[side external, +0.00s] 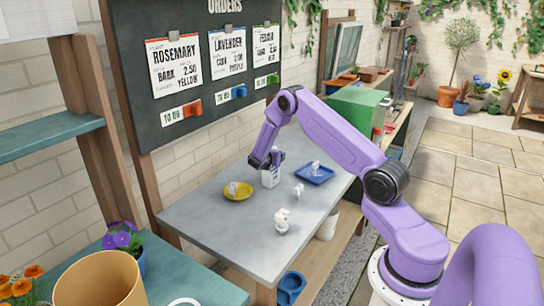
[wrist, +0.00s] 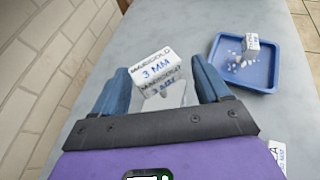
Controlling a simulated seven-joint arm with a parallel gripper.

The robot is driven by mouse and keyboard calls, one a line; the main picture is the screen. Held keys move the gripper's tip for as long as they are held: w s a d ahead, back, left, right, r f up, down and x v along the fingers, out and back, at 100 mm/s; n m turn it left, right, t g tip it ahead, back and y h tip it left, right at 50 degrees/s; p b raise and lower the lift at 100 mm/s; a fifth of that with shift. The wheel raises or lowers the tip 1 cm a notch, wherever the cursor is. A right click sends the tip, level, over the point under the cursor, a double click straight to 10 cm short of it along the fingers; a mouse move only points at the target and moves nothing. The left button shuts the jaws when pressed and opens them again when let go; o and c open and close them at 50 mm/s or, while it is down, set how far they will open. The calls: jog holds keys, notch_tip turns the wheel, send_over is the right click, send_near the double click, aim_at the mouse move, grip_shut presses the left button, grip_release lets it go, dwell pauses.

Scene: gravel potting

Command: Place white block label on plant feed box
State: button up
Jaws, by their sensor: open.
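A white block label (wrist: 156,68) with "MARIGOLD 3 MM" in blue and black lettering sits between the fingers of my gripper (wrist: 161,72) in the wrist view. The fingers stand apart, with visible gaps beside the block. A pale surface (wrist: 176,98) shows just below the block; I cannot tell for sure whether it is the box top. In the side view my gripper (side external: 273,160) is directly over a white upright box (side external: 269,179) on the grey table, apparently the plant feed box. The block itself is hard to make out there.
A yellow dish (side external: 238,195) with a white piece is left of the box. A blue tray (side external: 318,180) with a white block and pebbles is to the right. Other white blocks (side external: 298,190) (side external: 282,221) stand on the table. The wall is close behind.

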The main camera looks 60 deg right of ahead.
jog(key=shift+r, duration=0.15)
jog(key=s+a+r+m+y, duration=0.1)
jog(key=s+a+r, duration=0.2)
jog(key=a, duration=0.4)
jog(key=s+a+r+m, duration=0.1)
jog(key=s+a+r, duration=0.2)
jog(key=a, duration=0.4)
jog(key=s+a+r+m+y, duration=0.1)
jog(key=s+a+r, duration=0.1)
jog(key=a+r, duration=0.35)
jog(key=s+a+r+m+g+y, duration=0.1)
jog(key=s+a+m+y, duration=0.1)
jog(key=s+a, duration=0.5)
jog(key=s+a+m+g+y, duration=0.1)
jog(key=s+a+y, duration=0.4)
jog(key=s, duration=0.9)
jog(key=s+a+r+m+g+y, duration=0.1)
jog(key=s+a+m+g+y, duration=0.1)
jog(key=s+a, duration=0.6)
jog(key=s+m+y, duration=0.1)
jog(key=s+y, duration=0.1)
jog(key=shift+s+a+r, duration=0.35)
jog(key=shift+a, duration=0.05)
